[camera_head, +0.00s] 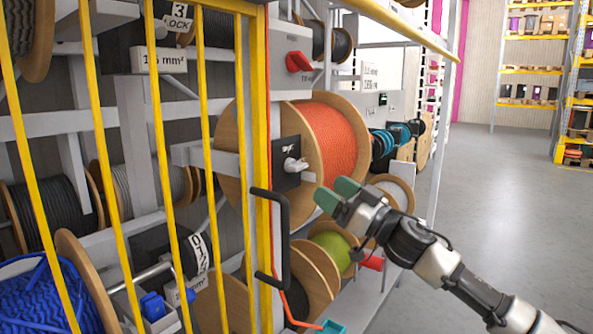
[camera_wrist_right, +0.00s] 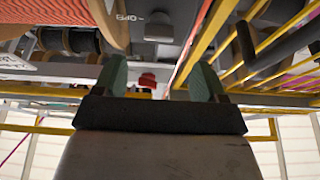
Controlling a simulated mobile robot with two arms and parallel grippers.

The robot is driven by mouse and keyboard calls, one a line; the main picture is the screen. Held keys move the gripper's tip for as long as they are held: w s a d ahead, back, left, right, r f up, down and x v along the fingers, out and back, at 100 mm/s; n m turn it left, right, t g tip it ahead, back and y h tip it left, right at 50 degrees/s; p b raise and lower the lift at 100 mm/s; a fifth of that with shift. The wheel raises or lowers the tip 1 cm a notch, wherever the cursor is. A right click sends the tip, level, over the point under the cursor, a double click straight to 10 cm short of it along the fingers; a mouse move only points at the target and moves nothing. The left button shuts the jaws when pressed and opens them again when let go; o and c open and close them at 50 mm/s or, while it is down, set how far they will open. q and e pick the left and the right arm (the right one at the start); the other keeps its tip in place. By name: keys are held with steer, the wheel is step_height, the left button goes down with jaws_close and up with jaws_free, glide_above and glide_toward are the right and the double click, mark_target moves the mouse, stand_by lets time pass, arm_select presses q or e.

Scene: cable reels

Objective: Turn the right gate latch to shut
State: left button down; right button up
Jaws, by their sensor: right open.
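The latch is a small light-grey knob (camera_head: 295,164) on a black plate, beside the yellow edge of the gate (camera_head: 262,120). In the right wrist view the pale knob (camera_wrist_right: 158,28) shows at the top, beside white lettering too small to read surely. My right gripper (camera_head: 336,193) has green fingertips and is open and empty, apart from the knob, below and to the right of it in the head view. In the wrist view its two fingers (camera_wrist_right: 156,80) stand wide apart with nothing between them touching. My left gripper is not in view.
A black pull handle (camera_head: 283,245) is on the gate's edge, left of my right gripper. A red switch handle (camera_head: 298,61) is above the latch. A large orange cable reel (camera_head: 335,140) is close behind the gripper. Open grey floor (camera_head: 500,200) lies to the right.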

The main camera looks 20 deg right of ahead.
mark_target(301, 164)
steer(key=p+x, duration=0.1)
steer(key=x, duration=0.6)
steer(key=shift+w+a, duration=0.15)
steer(key=shift+w, duration=0.15)
steer(key=shift+w+a+r, duration=0.25)
steer(key=shift+w+a, duration=0.1)
steer(key=shift+w, duration=0.1)
steer(key=c, duration=0.9)
